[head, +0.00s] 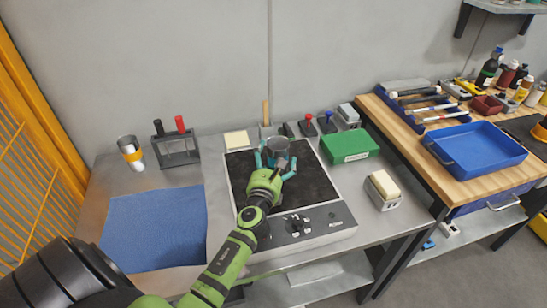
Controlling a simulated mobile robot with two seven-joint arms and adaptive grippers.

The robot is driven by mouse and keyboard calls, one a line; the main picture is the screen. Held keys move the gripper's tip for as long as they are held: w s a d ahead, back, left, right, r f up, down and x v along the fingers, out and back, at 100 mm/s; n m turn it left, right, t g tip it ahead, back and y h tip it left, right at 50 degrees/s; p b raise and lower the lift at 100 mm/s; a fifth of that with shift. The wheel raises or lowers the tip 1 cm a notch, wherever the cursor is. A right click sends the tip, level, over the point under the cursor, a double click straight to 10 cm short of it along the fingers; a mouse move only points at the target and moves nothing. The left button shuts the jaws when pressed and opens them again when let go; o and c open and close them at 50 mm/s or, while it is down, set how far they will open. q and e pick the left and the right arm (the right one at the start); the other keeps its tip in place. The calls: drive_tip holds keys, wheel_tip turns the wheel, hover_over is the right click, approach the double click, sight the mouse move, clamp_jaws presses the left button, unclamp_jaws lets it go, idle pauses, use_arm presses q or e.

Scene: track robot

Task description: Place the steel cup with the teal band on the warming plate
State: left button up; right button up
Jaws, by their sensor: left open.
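A steel cup (279,146) is upright at the far part of the dark warming plate (313,183) and appears to stand on it. My left gripper (275,160) reaches in from the near side, open, with its teal fingers on either side of the cup. The gripper hides the cup's lower part, so I cannot clearly make out its band or whether the fingers touch it. My right gripper is not in view.
A green box (349,146) and a block-topped holder (383,190) are on the right.

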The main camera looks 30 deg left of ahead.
sight(272, 163)
use_arm(q)
drive_tip(key=v, duration=0.6)
drive_tip(key=shift+s+d, duration=0.15)
drive_tip(key=shift+s, duration=0.2)
